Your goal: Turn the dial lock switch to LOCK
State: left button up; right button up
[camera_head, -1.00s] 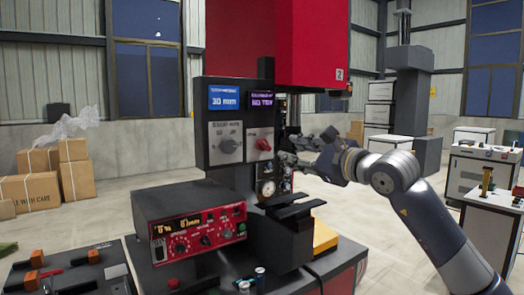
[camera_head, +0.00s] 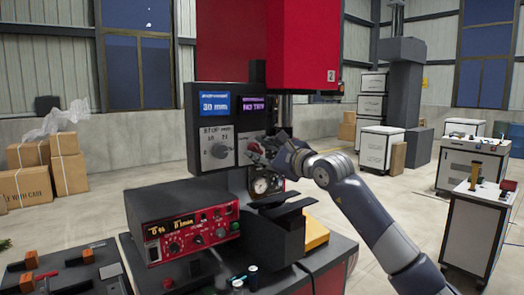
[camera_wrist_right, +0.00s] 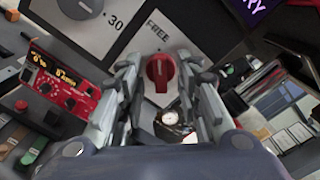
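The red dial lock switch (camera_wrist_right: 160,72) sits on a white plate marked FREE in the right wrist view. Its pointer ridge stands roughly along the picture's vertical; the LOCK mark is not readable. In the head view the dial is mostly hidden behind my right gripper (camera_head: 266,150), which is at the front of the control panel (camera_head: 202,118). In the wrist view the right gripper's fingers (camera_wrist_right: 160,84) are open on either side of the dial, with gaps showing between them and it. My left gripper is not in view.
A grey knob (camera_head: 219,150) sits left of the dial on the same panel, below a blue display (camera_head: 215,103). A pressure gauge (camera_head: 261,186) is just below the dial. A red-faced controller box (camera_head: 185,228) stands in front. White cabinets (camera_head: 470,165) stand to the right.

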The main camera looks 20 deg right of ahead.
grip_shut()
jog(key=shift+f+m+b, duration=0.15)
jog(key=shift+m+b, duration=0.6)
jog(key=shift+m, duration=0.05)
jog(key=shift+m+b, duration=0.55)
jog(key=shift+m, duration=0.25)
jog(key=m+b, duration=0.1)
jog(key=m, duration=0.2)
jog(key=shift+m+b, duration=0.3)
jog(key=m+b, duration=0.1)
jog(key=m, duration=0.4)
jog(key=m+b, duration=0.1)
jog(key=m, duration=0.5)
jog(key=shift+d, duration=0.1)
